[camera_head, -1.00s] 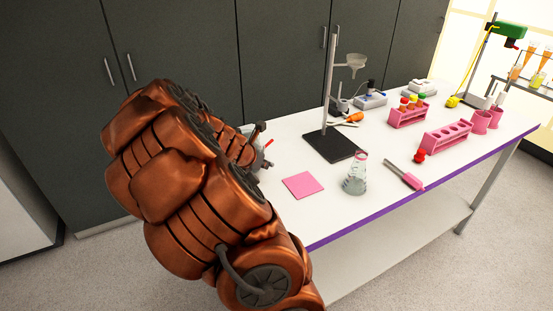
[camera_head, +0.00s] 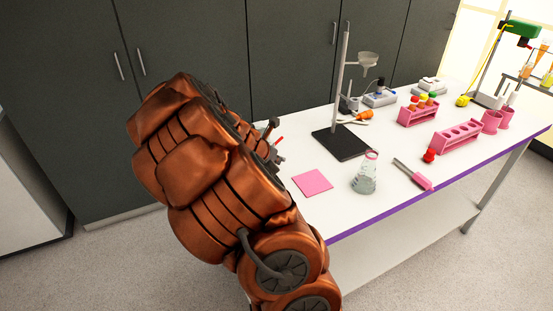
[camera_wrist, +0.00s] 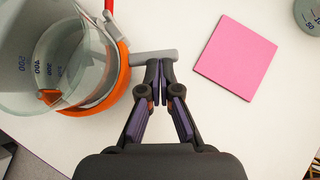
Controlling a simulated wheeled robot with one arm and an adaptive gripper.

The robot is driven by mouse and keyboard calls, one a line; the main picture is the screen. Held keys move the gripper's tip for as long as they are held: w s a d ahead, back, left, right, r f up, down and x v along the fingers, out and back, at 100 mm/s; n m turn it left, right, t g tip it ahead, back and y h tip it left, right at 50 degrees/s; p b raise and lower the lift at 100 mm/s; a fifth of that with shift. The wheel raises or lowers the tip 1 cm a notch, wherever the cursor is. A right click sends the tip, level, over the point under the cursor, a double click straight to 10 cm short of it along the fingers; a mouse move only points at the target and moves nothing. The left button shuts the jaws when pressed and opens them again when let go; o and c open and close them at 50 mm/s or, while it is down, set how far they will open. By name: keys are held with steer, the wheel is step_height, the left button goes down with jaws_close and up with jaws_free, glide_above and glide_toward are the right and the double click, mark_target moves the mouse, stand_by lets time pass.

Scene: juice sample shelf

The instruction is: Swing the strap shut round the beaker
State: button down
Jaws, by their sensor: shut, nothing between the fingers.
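In the wrist view, a clear glass beaker (camera_wrist: 40,70) with blue graduation marks fills the left side. An orange curved band (camera_wrist: 120,85) runs round its right side and lower part. A grey bar-shaped handle (camera_wrist: 153,57) sticks out to the right from the band. My gripper (camera_wrist: 160,66) is shut and empty, its fingertips at the grey bar; I cannot tell whether they touch it. I cannot tell how far the strap is closed. In the head view my copper-coloured arm hides the beaker and most of the gripper.
A pink square pad (camera_head: 312,182) lies right of the gripper. A retort stand (camera_head: 342,142) is behind. Pink tube racks (camera_head: 458,136) stand farther right. White tabletop lies bare around the pad.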

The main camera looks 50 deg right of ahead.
steer(key=shift+a, duration=0.1)
steer(key=shift+w+a, duration=0.35)
steer(key=shift+a, duration=0.3)
steer(key=shift+a, duration=0.1)
steer(key=shift+s+a, duration=0.1)
steer(key=shift+a, duration=0.15)
steer(key=a, duration=0.3)
steer(key=shift+s+a+r, duration=0.1)
steer(key=shift+s+a, duration=0.05)
steer(key=shift+s, duration=0.15)
steer(key=b+v, duration=0.1)
steer(key=v, duration=0.8)
steer(key=shift+s+a+r+b, duration=0.2)
steer(key=shift+s+r+b, duration=0.05)
steer(key=shift+r+b, duration=0.15)
